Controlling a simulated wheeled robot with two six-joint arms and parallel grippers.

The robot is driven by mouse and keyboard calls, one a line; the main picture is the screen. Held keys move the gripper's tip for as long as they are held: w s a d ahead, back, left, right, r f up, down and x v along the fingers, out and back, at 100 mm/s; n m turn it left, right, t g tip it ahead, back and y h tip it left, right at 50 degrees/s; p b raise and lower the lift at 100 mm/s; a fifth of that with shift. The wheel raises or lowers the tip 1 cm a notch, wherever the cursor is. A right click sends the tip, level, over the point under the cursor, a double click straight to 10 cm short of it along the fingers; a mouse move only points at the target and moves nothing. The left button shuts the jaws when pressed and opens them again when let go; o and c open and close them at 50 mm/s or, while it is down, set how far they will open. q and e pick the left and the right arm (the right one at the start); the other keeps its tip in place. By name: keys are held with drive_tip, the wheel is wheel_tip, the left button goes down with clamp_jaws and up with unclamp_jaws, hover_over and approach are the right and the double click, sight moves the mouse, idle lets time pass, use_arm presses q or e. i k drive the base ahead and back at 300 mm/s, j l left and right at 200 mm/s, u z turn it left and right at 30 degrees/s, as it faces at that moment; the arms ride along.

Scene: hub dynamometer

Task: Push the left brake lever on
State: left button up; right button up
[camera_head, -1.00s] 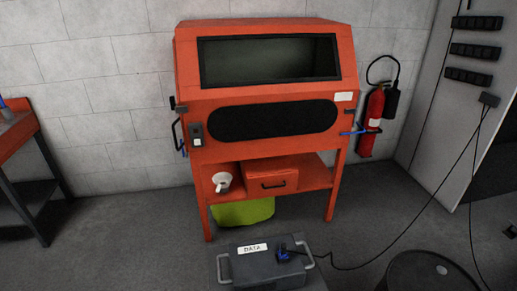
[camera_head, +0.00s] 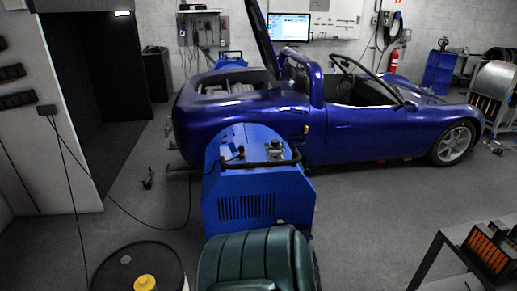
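A blue machine (camera_head: 255,200) with a vented side panel stands at the middle, in front of a dark blue open sports car (camera_head: 340,125). A black bar (camera_head: 262,163) runs across its top edge. Small dark fittings (camera_head: 277,150) sit on its top face. They are too small to tell whether one is a brake lever. I cannot make out any brake lever clearly. Neither of my grippers shows in this view.
A green padded seat (camera_head: 258,262) stands in front of the blue machine. A black drum (camera_head: 138,268) with a yellow cap is at the lower left. A cable hangs from the left wall and crosses the floor. A dark rack (camera_head: 440,262) stands lower right. Floor right of the machine is clear.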

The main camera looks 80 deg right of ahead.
sight(309, 237)
drive_tip(key=z, duration=3.25)
